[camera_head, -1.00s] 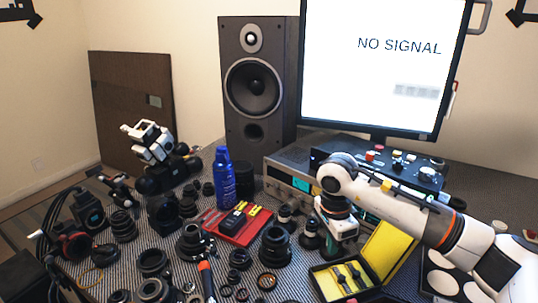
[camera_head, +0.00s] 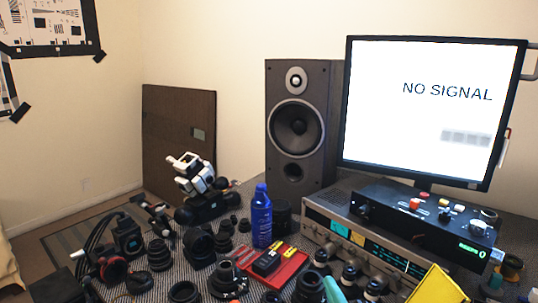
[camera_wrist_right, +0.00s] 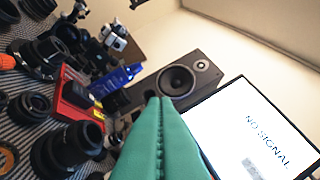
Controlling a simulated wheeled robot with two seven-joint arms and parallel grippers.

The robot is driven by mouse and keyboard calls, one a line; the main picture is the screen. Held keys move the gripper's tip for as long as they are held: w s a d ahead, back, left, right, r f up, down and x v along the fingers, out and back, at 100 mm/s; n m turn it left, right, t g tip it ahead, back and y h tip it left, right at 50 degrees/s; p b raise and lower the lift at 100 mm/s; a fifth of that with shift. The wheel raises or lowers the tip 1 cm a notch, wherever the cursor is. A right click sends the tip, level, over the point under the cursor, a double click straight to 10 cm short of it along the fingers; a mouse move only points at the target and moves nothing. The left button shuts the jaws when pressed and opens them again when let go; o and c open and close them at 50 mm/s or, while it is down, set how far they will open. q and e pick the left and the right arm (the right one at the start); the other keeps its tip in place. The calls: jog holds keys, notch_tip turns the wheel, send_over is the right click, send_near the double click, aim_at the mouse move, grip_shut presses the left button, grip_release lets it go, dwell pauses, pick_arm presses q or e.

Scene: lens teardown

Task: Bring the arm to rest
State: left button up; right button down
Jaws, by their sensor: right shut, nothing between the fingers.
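My right gripper shows in the head view only as teal fingertips (camera_head: 334,290) at the bottom edge, low in front of the electronics unit. In the right wrist view its two teal fingers (camera_wrist_right: 159,108) lie pressed together with nothing between them. They are in the air, pointing toward the speaker and monitor. The rest of the right arm is outside the head view. My left gripper is not in view.
Lens parts (camera_head: 226,278), a red tray (camera_head: 290,268) and a blue bottle (camera_head: 261,215) crowd the bench. A speaker (camera_head: 303,125), monitor (camera_head: 420,110) and electronics unit (camera_head: 335,225) stand behind. A yellow-lined case lid (camera_head: 437,287) is at the lower right.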

jog(key=s+d+f+m+g+h, duration=0.2)
jog(key=s+d+f+m+g, duration=0.2)
jog(key=f, duration=0.3)
jog(key=s+d+f+m+g+h, duration=0.3)
jog(key=s+f+m+g, duration=0.15)
jog(key=f, duration=0.35)
jog(key=s+d+f+m+g+y, duration=0.15)
jog(key=s+f+g, duration=0.25)
jog(key=s, duration=0.4)
jog(key=s+f+m+g+h, duration=0.1)
jog(key=s+f+m+g, duration=0.3)
jog(key=s, duration=0.4)
notch_tip(320, 180, down, 24)
jog(key=s+r+n+p, duration=0.1)
jog(key=n+p, duration=0.1)
jog(key=p, duration=0.1)
jog(key=s+d+f+g+p, duration=0.2)
jog(key=s+d+f, duration=0.1)
jog(key=s+f, duration=1.1)
jog(key=shift+s, duration=1.25)
